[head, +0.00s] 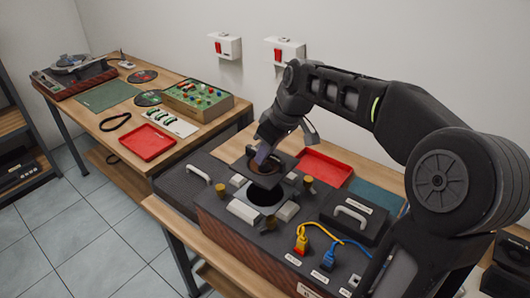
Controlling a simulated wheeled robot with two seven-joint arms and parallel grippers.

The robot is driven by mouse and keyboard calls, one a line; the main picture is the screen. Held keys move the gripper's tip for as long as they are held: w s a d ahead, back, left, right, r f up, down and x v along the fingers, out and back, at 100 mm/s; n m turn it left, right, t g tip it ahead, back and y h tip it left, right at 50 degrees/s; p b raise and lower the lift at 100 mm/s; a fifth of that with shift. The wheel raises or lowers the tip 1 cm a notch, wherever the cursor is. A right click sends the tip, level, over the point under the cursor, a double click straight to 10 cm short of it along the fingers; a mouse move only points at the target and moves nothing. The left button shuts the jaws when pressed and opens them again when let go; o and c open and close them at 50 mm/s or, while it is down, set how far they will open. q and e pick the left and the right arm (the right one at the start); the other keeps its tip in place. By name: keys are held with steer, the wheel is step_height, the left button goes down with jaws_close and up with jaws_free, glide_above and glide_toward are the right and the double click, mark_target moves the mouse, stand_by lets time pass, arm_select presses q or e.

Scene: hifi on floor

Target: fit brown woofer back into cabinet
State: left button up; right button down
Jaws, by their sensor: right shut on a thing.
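The brown woofer (261,181) has a dark square frame and a brownish cone. My right gripper (263,156) is shut on it from above, at its far edge. The woofer is tilted and sits just above and behind the round dark opening (267,196) in the top of the cabinet (232,229). I cannot tell whether its lower edge touches the cabinet. Pale blocks and brass-coloured knobs stand around the opening. My left gripper is not in view.
On the cabinet top, a handled black panel (352,217) and yellow and blue cable plugs (302,243) stand to the right. A red tray (325,167) lies behind. The left bench holds another red tray (148,142), a green-topped box (197,98) and a turntable (73,75).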

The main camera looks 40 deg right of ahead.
mark_target(278, 161)
steer(key=shift+f, duration=0.15)
steer(key=shift+f+b, duration=3.9)
steer(key=shift+f, duration=0.65)
steer(key=c, duration=1.3)
jaws_free()
steer(key=shift+f, duration=0.1)
steer(key=v, duration=0.8)
